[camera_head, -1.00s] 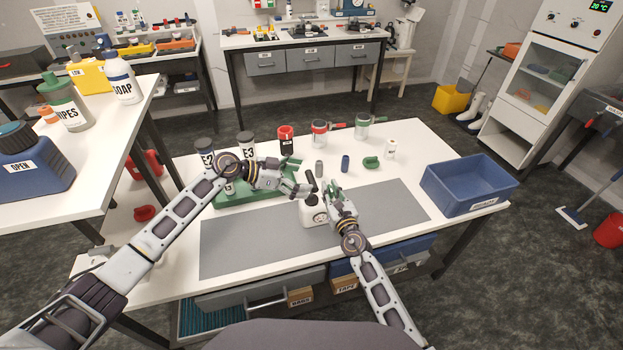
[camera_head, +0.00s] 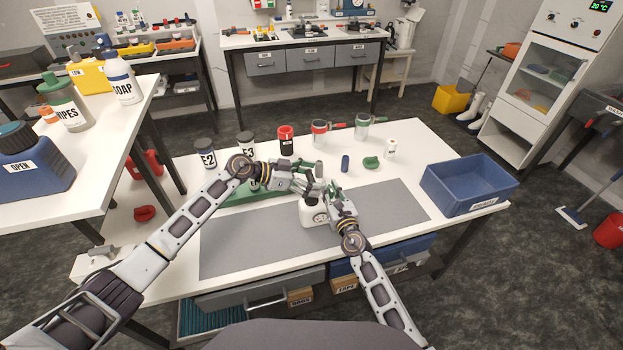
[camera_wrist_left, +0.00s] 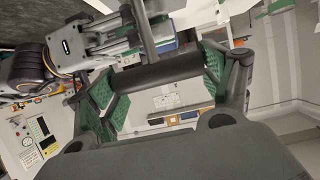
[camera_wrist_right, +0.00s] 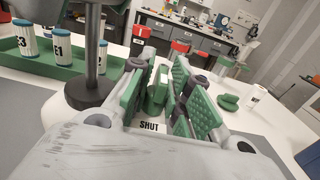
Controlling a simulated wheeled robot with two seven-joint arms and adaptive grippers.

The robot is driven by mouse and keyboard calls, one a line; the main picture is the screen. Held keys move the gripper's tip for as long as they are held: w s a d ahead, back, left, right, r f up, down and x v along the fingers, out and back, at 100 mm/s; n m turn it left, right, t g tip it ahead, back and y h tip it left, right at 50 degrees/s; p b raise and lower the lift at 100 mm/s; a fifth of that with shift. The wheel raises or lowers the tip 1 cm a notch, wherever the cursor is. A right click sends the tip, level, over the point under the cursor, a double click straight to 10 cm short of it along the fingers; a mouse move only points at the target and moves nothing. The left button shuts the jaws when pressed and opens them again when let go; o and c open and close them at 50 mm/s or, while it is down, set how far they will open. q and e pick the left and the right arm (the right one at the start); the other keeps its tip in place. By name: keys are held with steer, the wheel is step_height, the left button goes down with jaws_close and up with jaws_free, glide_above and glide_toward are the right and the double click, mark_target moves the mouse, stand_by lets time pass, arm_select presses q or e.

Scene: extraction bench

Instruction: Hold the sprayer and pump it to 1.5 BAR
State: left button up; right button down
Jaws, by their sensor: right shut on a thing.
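The white sprayer (camera_head: 311,215) stands on the grey mat, a round gauge on its front too small to read. My right gripper (camera_head: 331,197) is shut on the sprayer's green grip (camera_wrist_right: 156,90), which shows between its pads in the right wrist view, above a "SHUT" label. The dark pump shaft (camera_wrist_right: 95,45) rises from a black collar beside it. My left gripper (camera_head: 318,184) is over the sprayer's top. In the left wrist view, the dark pump handle bar (camera_wrist_left: 155,75) lies between its open green-padded fingers; whether they touch its ends I cannot tell.
A green rack (camera_head: 236,198) with labelled bottles stands left of the sprayer. Several bottles, a dark blue cylinder (camera_head: 345,163) and a green piece (camera_head: 371,163) stand behind. A blue bin (camera_head: 470,203) is at the right. The grey mat (camera_head: 395,203) is clear to the right.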

mark_target(311, 199)
arm_select(q)
steer(key=c, duration=0.9)
steer(key=shift+f, duration=3.05)
steer(key=o, duration=1.5)
steer(key=shift+c, duration=0.2)
steer(key=shift+r, duration=0.1)
steer(key=shift+a, duration=0.1)
steer(key=v, duration=1.1)
steer(key=shift+a, duration=0.35)
steer(key=shift+s+r, duration=0.1)
